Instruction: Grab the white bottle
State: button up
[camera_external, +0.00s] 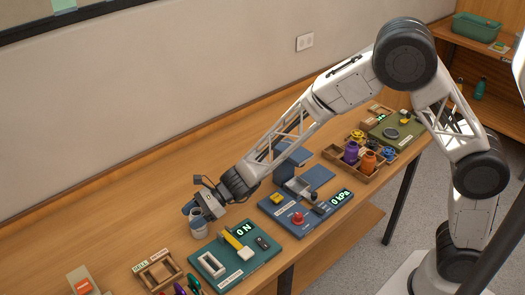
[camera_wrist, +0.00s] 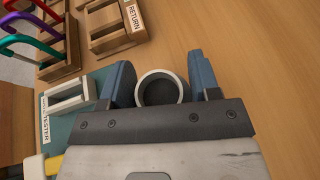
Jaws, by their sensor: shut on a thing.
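The white bottle (camera_external: 199,229) is at the left of the external view, beside the green tester board (camera_external: 255,240). In the wrist view the white bottle (camera_wrist: 162,76) shows from above as a pale round rim with a dark grey middle. My gripper (camera_external: 195,210) is above and around the bottle's upper part. In the wrist view my gripper (camera_wrist: 163,82) has one blue finger on each side of the bottle, shut on it. The bottle looks upright. I cannot tell whether its base touches the table.
A wooden return tray (camera_wrist: 115,25) and a rack with colored carabiners (camera_wrist: 60,45) are close by. A blue kPa device (camera_external: 325,212) and a wooden crate of bottles (camera_external: 372,172) stand to the right. The table (camera_external: 130,225) behind the bottle is clear.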

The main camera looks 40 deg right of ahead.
jog(key=shift+r, duration=0.1)
jog(key=shift+r, duration=4.9)
